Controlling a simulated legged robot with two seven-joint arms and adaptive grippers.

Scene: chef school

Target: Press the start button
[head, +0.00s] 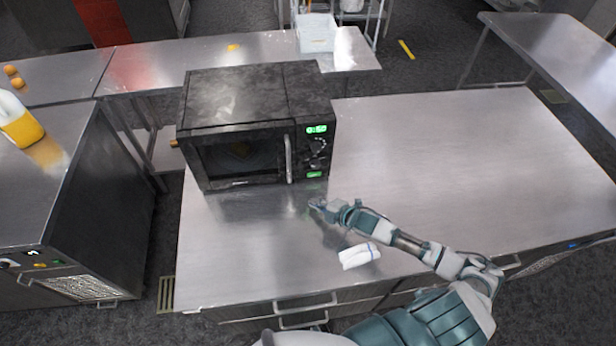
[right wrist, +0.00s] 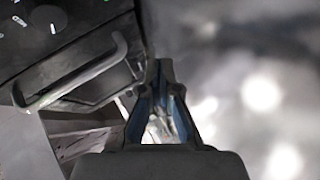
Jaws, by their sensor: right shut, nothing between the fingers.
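The black microwave (head: 240,125) stands on the steel table, its door shut. Its right-hand panel has a green lit display (head: 317,129), a round dial (head: 318,150) and, at the bottom, a green lit button (head: 314,175). My right gripper (head: 315,203) is shut and empty, low in front of the panel and just below the button, apart from it. My left gripper is out of view.
A folded white cloth (head: 360,256) lies on the steel table (head: 450,150) beside my right forearm. The table right of the microwave is clear. A white bin (head: 317,33) stands on the back counter. A yellow-and-white jug (head: 18,120) stands on the left counter.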

